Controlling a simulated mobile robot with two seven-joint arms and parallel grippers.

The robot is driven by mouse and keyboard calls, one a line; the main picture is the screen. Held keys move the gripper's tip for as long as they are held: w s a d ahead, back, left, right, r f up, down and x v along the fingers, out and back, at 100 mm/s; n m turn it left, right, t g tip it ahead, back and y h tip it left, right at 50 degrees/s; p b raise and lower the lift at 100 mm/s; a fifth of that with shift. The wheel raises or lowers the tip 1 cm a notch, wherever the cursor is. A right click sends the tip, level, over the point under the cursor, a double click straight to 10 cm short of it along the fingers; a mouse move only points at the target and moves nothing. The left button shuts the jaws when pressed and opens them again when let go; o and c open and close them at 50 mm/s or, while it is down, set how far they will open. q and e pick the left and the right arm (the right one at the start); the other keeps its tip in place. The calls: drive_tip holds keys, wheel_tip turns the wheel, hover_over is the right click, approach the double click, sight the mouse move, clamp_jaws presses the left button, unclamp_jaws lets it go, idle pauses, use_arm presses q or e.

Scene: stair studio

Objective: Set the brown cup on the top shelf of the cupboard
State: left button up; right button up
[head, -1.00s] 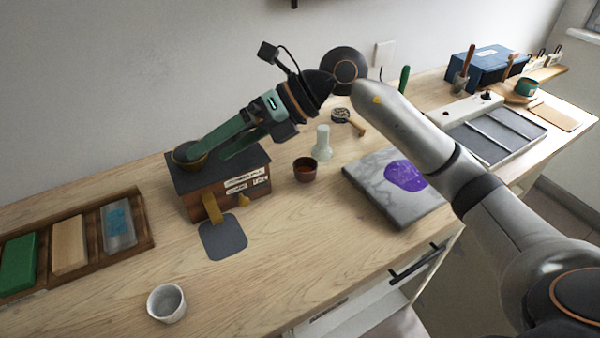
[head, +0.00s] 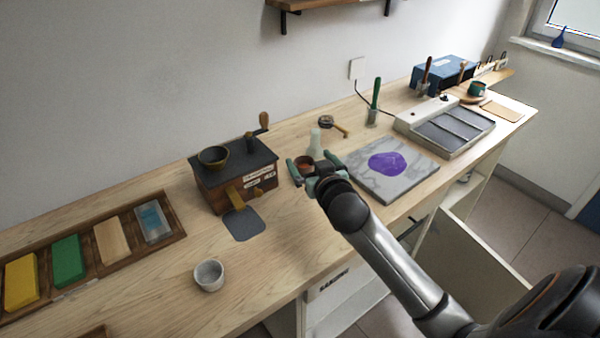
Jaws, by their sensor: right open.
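The small brown cup (head: 304,161) stands on the wooden counter, just right of the dark box with the crank. My right gripper (head: 312,166) is open at the cup, its green fingers on either side of it. The gripper body hides part of the cup, and I cannot tell whether the fingers touch it. The cupboard (head: 470,262) is below the counter at the right, with a pale door panel standing open; its shelves are mostly hidden by my arm and the counter. My left gripper is out of view.
A marbled slab (head: 405,180) with a purple patch lies right. A white cup (head: 209,275) stands at the front left. A wall shelf (head: 330,3) is above.

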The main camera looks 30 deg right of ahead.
sight(302, 159)
drive_tip(key=shift+m+g, duration=0.5)
drive_tip(key=shift+g, duration=0.4)
drive_tip(key=s+f, duration=0.1)
drive_tip(key=f, duration=0.1)
drive_tip(key=s+f, duration=0.1)
drive_tip(key=shift+s+d+f, duration=0.15)
drive_tip(key=shift+f, duration=0.2)
drive_tip(key=shift+w+d+f, duration=0.1)
drive_tip(key=shift+w+f, duration=0.1)
drive_tip(key=shift+f, duration=0.1)
drive_tip(key=shift+x, duration=5.95)
drive_tip(key=shift+d+r, duration=0.15)
drive_tip(key=c, duration=1.5)
